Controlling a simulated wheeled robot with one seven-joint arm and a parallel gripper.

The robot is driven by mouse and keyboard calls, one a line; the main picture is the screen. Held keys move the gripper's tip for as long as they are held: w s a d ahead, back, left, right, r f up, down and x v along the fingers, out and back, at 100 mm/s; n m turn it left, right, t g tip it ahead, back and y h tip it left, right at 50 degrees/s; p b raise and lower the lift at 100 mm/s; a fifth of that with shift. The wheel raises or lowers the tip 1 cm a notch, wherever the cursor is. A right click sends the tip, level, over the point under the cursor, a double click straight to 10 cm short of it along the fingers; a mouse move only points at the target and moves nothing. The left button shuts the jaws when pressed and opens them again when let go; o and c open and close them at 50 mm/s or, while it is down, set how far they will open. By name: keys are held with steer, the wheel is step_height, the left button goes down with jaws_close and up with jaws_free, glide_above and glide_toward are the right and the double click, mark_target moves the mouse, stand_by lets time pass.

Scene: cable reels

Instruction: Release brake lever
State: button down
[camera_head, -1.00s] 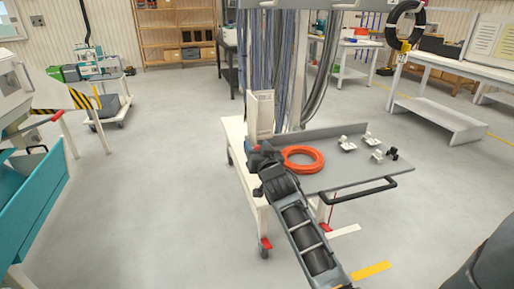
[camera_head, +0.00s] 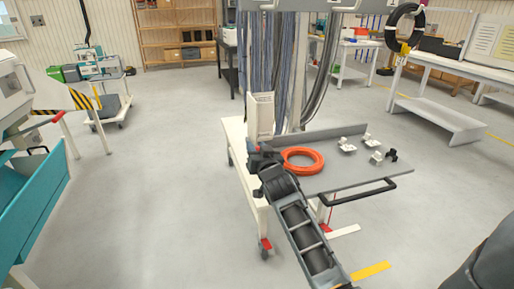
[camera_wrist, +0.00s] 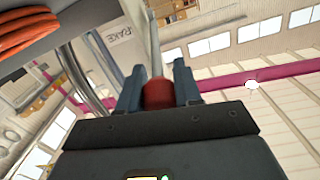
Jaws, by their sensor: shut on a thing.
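The brake lever shows in the wrist view as a pale grey rod (camera_wrist: 151,38) with a red knob (camera_wrist: 158,94) at its near end. My gripper (camera_wrist: 159,80) is shut on the red knob, with one blue-grey finger on each side. A plate lettered "BRAKE" (camera_wrist: 119,36), its first letter unclear, is just left of the rod. In the head view my gripper (camera_head: 254,160) is at the left edge of the cart's grey top (camera_head: 340,172), below a white upright housing (camera_head: 261,115). My arm hides the lever and knob there.
An orange cable coil (camera_head: 303,160) lies on the cart top, right of my gripper. Several small white fittings (camera_head: 347,145) lie farther right. A black handle (camera_head: 374,191) runs along the near edge. Cables hang behind the housing. Open floor (camera_head: 150,190) lies to the left.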

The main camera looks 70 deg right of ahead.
steer(key=shift+w+d+r+g+y+p, duration=0.15)
steer(key=shift+r+p, duration=0.35)
steer(key=shift+p, duration=0.55)
steer(key=shift+d+r+g+y+p, duration=0.1)
steer(key=shift+r+g+y+p, duration=0.3)
steer(key=shift+p, duration=0.6)
steer(key=shift+w+d+r+p, duration=0.25)
steer(key=shift+d+r+p, duration=0.05)
steer(key=shift+r, duration=0.3)
steer(key=c, duration=0.8)
jaws_free()
steer(key=shift+f, duration=0.1)
steer(key=shift+b+v, duration=0.9)
steer(key=shift+v, duration=3.05)
steer(key=shift+f, duration=0.1)
steer(key=shift+c, duration=0.2)
